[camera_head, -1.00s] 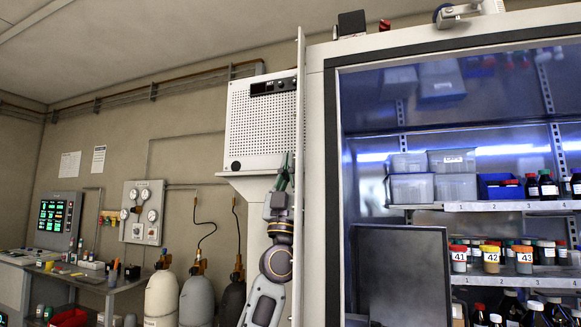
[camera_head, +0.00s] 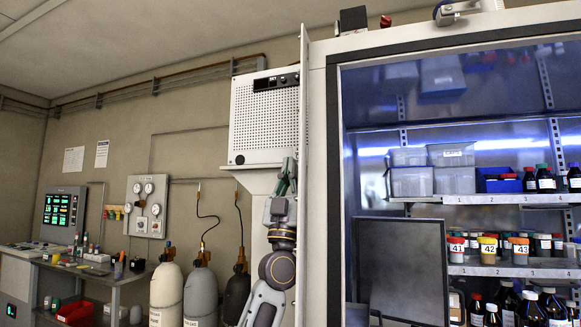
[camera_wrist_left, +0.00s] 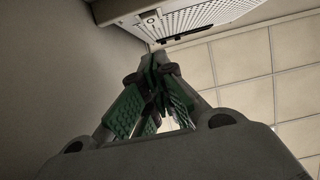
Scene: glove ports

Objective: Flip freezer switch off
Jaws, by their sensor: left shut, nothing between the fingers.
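A white perforated box (camera_head: 262,125), which looks like the freezer unit, sits high on the wall beside the tall cabinet. Its black control strip (camera_head: 276,81) carries small lettering and small controls; which one is the switch, and its position, is too small to tell. My left gripper (camera_head: 288,165) points up, in front of the box's lower right corner and below the control strip. In the left wrist view its green-padded fingers (camera_wrist_left: 157,62) are shut with nothing between them. The box (camera_wrist_left: 200,18) shows beyond the fingertips there. My right gripper is in neither view.
A thin upright panel edge (camera_head: 303,180) stands just right of the gripper. The open cabinet (camera_head: 333,220) holds bins and bottles, with a dark screen (camera_head: 402,270) in front. Gas cylinders (camera_head: 166,290) stand at lower left.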

